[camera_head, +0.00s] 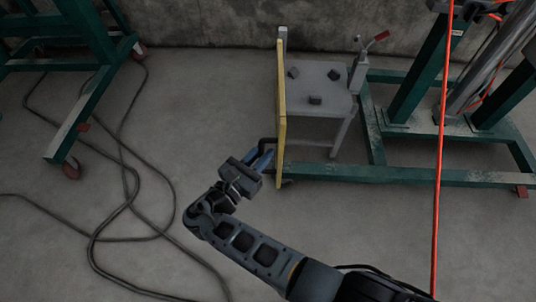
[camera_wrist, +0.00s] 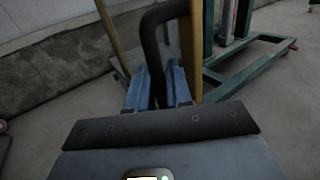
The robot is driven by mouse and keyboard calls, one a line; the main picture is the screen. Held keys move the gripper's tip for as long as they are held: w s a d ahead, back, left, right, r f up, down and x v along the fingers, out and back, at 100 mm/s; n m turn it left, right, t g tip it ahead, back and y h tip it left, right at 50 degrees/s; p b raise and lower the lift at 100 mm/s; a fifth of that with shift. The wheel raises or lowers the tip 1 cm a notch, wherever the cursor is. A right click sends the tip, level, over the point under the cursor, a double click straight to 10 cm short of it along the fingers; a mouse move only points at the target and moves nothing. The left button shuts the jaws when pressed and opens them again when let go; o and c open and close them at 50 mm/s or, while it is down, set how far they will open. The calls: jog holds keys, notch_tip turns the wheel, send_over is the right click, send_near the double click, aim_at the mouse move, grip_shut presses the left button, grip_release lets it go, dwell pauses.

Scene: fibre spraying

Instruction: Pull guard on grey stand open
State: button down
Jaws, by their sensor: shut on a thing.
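The grey stand (camera_head: 330,78) is at the upper middle of the head view, with a flat top holding a few small dark blocks. The guard (camera_head: 281,125) is a yellow-edged upright panel along the stand's left side, seen nearly edge-on. Its yellow edge also shows in the wrist view (camera_wrist: 196,50). A black bent handle (camera_wrist: 150,42) sticks out from the guard. My gripper (camera_head: 265,160) is at the guard's left, with its blue fingers shut around the handle; in the wrist view the fingers (camera_wrist: 158,88) have the handle between them. The handle's far end is partly hidden.
A green frame (camera_head: 400,178) with low beams stands right of and behind the stand. Another green wheeled frame (camera_head: 85,110) is at the left. Black cables (camera_head: 125,190) lie on the floor at left. An orange hose (camera_head: 440,150) hangs at right. A concrete wall closes the back.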

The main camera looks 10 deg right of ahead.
jog(key=shift+w+a+r, duration=0.1)
jog(key=shift+w+a, duration=0.2)
jog(key=shift+w, duration=0.1)
jog(key=c, duration=1.2)
grip_release()
jog(key=shift+s, duration=0.1)
jog(key=shift+v, duration=3.85)
